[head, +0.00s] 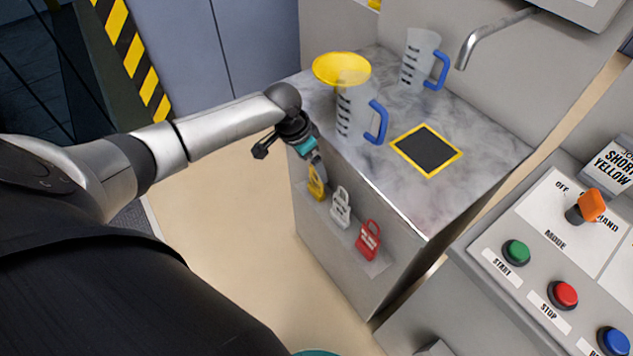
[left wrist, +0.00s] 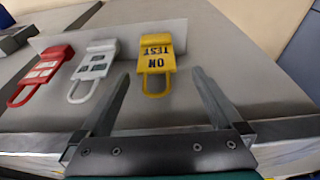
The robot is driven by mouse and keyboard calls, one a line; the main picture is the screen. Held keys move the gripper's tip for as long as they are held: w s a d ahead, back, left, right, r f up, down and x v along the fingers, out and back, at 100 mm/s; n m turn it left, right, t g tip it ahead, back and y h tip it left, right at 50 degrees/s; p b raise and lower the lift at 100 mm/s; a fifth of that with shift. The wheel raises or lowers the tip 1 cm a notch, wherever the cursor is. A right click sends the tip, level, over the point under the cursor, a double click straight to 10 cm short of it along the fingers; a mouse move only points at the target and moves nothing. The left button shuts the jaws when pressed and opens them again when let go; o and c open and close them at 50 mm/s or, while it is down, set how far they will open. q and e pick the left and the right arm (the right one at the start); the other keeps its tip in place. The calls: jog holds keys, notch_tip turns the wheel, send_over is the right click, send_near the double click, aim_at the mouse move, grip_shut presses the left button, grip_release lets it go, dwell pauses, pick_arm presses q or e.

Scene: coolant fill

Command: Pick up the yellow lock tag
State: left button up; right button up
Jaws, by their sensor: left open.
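The yellow lock tag (head: 317,184) hangs on the front face of the counter, at the left end of a row of tags in the head view. In the left wrist view the yellow tag (left wrist: 156,62) shows dark lettering reading "ON TEST" upside down, with its shackle toward me. My left gripper (head: 316,160) is at the counter's front edge, by the yellow tag. In the left wrist view its two fingers (left wrist: 160,77) are apart, with the tag's shackle seen between them and nothing held. My right gripper is not in view.
A white tag (head: 340,208) and a red tag (head: 368,241) hang beside the yellow one. On the counter (head: 440,202) stand a jug with a yellow funnel (head: 342,69), another jug (head: 418,60) and a dark yellow-edged pad (head: 427,150). A control panel (head: 535,245) is at right.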

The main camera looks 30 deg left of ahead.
aim_at(315, 174)
pick_arm(q)
jog(key=b+x, duration=0.1)
jog(key=x, duration=0.1)
jog(key=b+x, duration=0.1)
jog(key=x, duration=0.1)
jog(key=shift+s+d+f, duration=0.1)
jog(key=shift+d+f, duration=0.15)
jog(key=shift+f, duration=0.4)
jog(key=c, duration=1.3)
jog(key=shift+c, duration=0.2)
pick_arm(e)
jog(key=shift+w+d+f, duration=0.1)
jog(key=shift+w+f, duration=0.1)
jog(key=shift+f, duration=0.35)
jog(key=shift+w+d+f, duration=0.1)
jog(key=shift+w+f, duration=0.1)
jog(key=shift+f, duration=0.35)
